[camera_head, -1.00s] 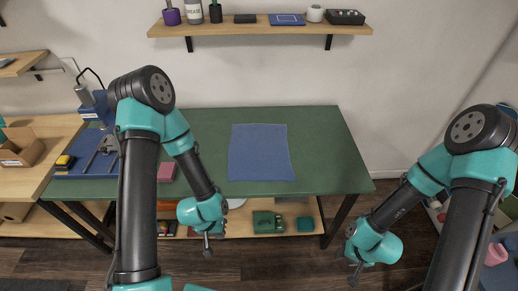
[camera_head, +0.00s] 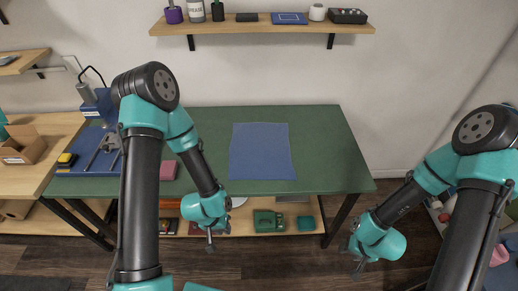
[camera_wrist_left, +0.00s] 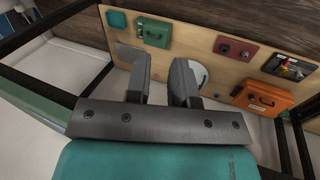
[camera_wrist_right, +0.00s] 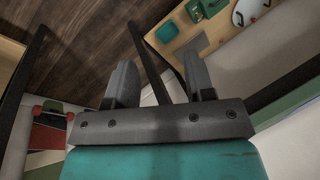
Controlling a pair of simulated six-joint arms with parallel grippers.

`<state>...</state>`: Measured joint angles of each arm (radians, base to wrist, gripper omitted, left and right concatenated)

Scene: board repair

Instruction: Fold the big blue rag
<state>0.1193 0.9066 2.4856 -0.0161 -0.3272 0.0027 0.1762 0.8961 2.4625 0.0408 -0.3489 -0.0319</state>
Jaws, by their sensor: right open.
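The big blue rag (camera_head: 261,152) lies flat and spread out on the green table (camera_head: 320,130), right of its middle. My left gripper (camera_head: 210,246) hangs in front of the table's front edge, below and left of the rag. In the left wrist view the fingers of my left gripper (camera_wrist_left: 160,78) are apart with nothing between them. My right gripper (camera_head: 358,266) is in front of and to the right of the table, away from the rag. In the right wrist view my right gripper (camera_wrist_right: 160,85) is open and empty. Neither gripper touches the rag.
A pink block (camera_head: 168,170) lies on the table left of the rag. A blue-based press stand (camera_head: 98,160) stands farther left. A shelf under the table holds a green case (camera_head: 266,221). A wall shelf (camera_head: 262,28) hangs above. The table around the rag is clear.

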